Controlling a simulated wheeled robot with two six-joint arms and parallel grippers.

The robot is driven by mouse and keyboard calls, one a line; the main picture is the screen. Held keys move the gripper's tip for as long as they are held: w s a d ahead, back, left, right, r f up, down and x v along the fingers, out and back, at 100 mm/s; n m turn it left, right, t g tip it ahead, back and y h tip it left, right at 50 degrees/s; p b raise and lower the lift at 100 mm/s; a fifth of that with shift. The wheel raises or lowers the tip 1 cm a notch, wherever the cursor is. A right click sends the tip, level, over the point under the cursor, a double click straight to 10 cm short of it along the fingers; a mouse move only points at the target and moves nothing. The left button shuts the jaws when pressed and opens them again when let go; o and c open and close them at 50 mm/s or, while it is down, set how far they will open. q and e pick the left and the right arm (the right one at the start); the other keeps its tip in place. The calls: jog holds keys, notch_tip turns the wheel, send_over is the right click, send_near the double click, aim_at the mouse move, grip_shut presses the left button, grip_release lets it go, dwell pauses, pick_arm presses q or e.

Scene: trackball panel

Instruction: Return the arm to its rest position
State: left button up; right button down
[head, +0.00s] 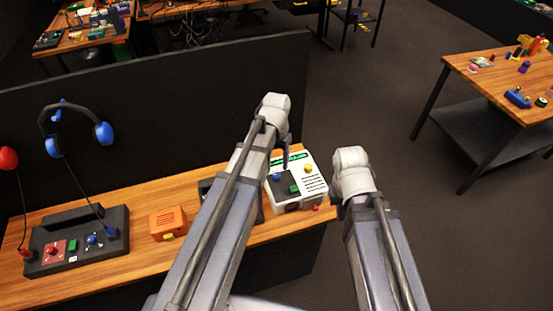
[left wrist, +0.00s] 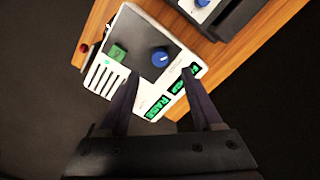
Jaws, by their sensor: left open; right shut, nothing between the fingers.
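My left gripper (head: 286,158) hangs over the white console (head: 314,184), its upper part hidden by the arm. In the left wrist view its two fingers (left wrist: 160,88) are spread apart with nothing between them, over the same white console (left wrist: 133,38). The console has a blue ball (left wrist: 160,57), a green button (left wrist: 118,53) and green lit displays (left wrist: 165,105). My right gripper (head: 338,210) is beside the console's right side, mostly hidden behind its wrist. It is shut and empty.
On the wooden bench (head: 150,258) stand an orange box (head: 168,223) and a dark tray (head: 120,246) with controls. A dark partition (head: 180,110) rises behind, with a blue headset (head: 104,134). Another table (head: 480,78) stands at right. Floor between is clear.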

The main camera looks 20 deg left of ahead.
pick_arm(q)
jog(key=shift+r, duration=0.35)
pick_arm(e)
jog(key=shift+r, duration=0.3)
pick_arm(q)
jog(key=shift+s+d, duration=0.1)
jog(key=s+d+m+y, duration=0.1)
jog(key=s+d, duration=0.9)
jog(key=s, duration=0.4)
jog(key=shift+s+d+f, duration=0.15)
jog(key=shift+s+d, duration=0.05)
jog(key=shift+d, duration=0.05)
pick_arm(e)
jog(key=shift+f, duration=0.15)
pick_arm(q)
jog(key=shift+w, duration=0.15)
